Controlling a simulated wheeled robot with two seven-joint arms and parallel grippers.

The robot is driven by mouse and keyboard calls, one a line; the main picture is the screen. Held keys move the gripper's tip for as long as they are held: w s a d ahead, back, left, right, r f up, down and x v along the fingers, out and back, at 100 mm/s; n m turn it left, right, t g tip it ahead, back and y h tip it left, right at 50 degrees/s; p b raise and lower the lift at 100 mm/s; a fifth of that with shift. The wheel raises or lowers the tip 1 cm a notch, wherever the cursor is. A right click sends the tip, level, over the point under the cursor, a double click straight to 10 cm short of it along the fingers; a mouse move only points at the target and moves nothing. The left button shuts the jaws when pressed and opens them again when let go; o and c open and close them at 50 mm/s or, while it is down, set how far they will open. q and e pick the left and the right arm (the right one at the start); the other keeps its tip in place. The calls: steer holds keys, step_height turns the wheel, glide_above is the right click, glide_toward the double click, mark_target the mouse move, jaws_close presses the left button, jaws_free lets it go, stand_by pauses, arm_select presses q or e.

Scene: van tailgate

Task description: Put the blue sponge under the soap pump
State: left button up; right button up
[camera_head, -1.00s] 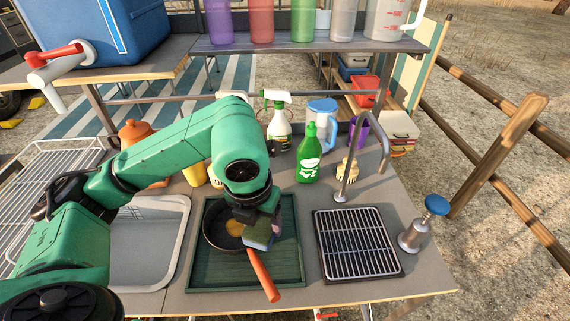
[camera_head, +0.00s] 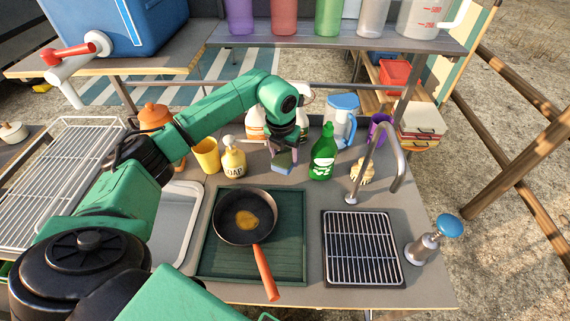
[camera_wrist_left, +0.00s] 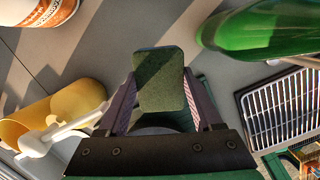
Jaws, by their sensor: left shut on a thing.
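The blue sponge (camera_head: 282,161) is between the fingers of my left gripper (camera_head: 283,150), which is shut on it. In the left wrist view the sponge's dark green face (camera_wrist_left: 162,82) fills the space between the fingers. The sponge is at the back of the counter; whether it touches the top is unclear. The soap pump (camera_head: 233,161), a yellow bottle with a white head and a SOAP label, stands upright to the left of the gripper, apart from it. It also shows in the left wrist view (camera_wrist_left: 75,105). My right gripper is not in view.
A green bottle (camera_head: 323,155) stands close right of the gripper. A yellow cup (camera_head: 206,155) is left of the soap pump. White bottles behind are partly hidden by my arm. A frying pan (camera_head: 231,233) lies on the green board (camera_head: 285,265). A tap (camera_head: 368,160) is to the right.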

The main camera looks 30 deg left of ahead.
mark_target(285, 177)
arm_select(q)
step_height(285, 177, down, 5)
steer(key=shift+s+r+p, duration=0.1)
steer(key=shift+p, duration=0.65)
steer(key=shift+f, duration=0.6)
steer(key=o, duration=1.1)
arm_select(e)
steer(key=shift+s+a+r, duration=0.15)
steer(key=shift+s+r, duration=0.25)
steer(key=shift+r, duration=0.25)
arm_select(q)
steer(key=shift+o, duration=0.2)
steer(key=r+b, duration=0.1)
steer(key=r, duration=0.3)
steer(key=s+r, duration=0.1)
steer(key=r, duration=0.3)
steer(key=r+b, duration=0.1)
steer(key=r, duration=0.2)
steer(key=shift+s+d+r+b, duration=0.1)
steer(key=shift+s+r+b, duration=0.2)
steer(key=shift+s+r, duration=0.1)
steer(key=shift+r, duration=0.25)
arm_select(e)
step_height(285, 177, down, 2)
